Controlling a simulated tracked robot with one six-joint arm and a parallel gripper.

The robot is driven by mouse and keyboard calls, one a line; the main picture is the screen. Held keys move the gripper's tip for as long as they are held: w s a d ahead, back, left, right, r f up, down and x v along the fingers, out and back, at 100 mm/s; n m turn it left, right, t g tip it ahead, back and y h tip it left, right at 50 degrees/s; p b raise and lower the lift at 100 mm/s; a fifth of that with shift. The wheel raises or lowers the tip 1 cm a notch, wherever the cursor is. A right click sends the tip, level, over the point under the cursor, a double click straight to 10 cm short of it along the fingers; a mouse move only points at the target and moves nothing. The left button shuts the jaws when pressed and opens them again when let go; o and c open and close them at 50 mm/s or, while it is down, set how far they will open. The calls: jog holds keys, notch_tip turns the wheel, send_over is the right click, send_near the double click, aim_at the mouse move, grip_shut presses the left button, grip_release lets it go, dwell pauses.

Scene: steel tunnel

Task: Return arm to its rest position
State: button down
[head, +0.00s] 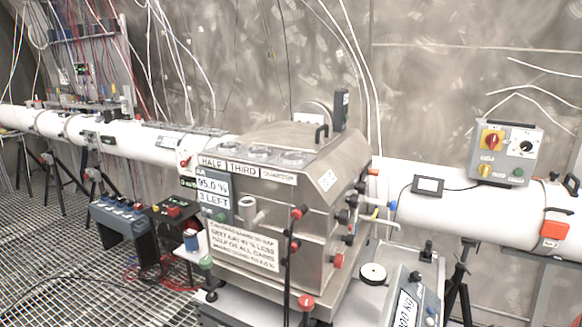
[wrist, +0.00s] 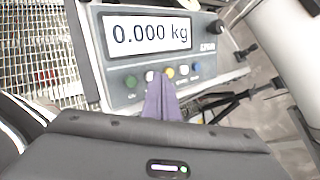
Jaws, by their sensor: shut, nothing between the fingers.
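My gripper (wrist: 160,90) shows in the wrist view as purple-grey fingers pressed together, pointing up from a dark wrist housing (wrist: 150,150). Nothing is held between them. The fingertips overlap the lower edge of a scale display panel (wrist: 120,82) that reads 0.000 kg. Whether they touch the panel I cannot tell. I make out no clear part of my arm or gripper in the head view.
In the head view a steel cabinet (head: 325,225) with knobs and labels stands in the middle. The scale panel (head: 405,308) is at its lower right. A white pipe (head: 465,212) runs along the wall. Grating floor (head: 50,240) lies open at left.

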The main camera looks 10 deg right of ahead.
jog(key=s+a+r+n+g, duration=0.2)
jog(key=s+a+n+g, duration=0.2)
jog(key=a+n, duration=0.45)
jog(key=s+a+r+n+g, duration=0.3)
jog(key=s+a+n, duration=0.1)
jog(key=a+n, duration=0.45)
jog(key=s+a+r+n+t+h, duration=0.2)
jog(key=s+a+r+n, duration=0.1)
jog(key=a+r+n, duration=0.8)
jog(key=shift+n+h, duration=0.3)
jog(key=shift+n, duration=0.4)
jog(key=shift+s+a, duration=0.1)
